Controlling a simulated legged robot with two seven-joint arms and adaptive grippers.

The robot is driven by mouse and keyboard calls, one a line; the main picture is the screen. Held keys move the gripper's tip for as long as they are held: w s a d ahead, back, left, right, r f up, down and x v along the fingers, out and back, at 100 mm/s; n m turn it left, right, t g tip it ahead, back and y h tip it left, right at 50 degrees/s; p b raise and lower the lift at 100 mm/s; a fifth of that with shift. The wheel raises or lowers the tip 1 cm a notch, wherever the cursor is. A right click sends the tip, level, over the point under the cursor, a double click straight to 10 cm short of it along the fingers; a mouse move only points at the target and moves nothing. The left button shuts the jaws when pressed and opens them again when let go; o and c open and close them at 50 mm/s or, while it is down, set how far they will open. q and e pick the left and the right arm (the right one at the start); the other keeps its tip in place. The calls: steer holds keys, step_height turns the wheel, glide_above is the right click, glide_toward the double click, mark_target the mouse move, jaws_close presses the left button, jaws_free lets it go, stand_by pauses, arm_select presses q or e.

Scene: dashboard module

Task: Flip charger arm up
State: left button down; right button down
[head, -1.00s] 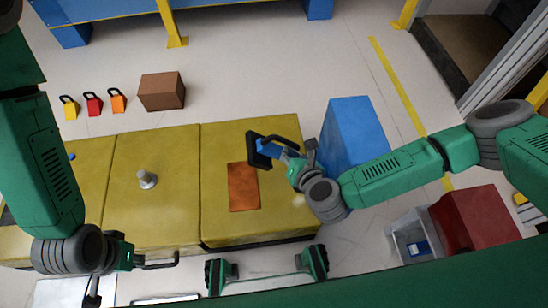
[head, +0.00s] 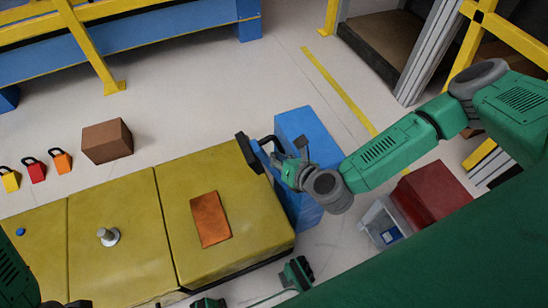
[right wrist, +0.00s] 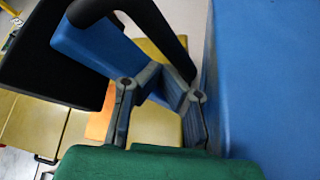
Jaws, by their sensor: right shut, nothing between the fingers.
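A blue block with a flat black plate and a black bar (head: 247,151) is at the tip of my right arm in the head view. It looks raised above the yellow panel's far right corner. I cannot tell if it is the charger arm. My right gripper (head: 279,158) is shut just right of this piece. In the right wrist view the piece's blue face (right wrist: 100,47) and black bar (right wrist: 155,20) lie close beyond the fingers (right wrist: 163,78). Whether they touch is unclear.
The yellow-topped module (head: 110,262) has an orange plate (head: 210,220) and a silver knob (head: 108,236). A tall blue box (head: 297,125) stands right behind my right gripper. A red box (head: 432,192) and clear bin (head: 385,224) are right.

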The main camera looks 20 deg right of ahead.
steer(key=shift+r, duration=0.1)
steer(key=v, duration=1.1)
steer(key=shift+s+d, duration=0.15)
steer(key=shift+s, duration=0.3)
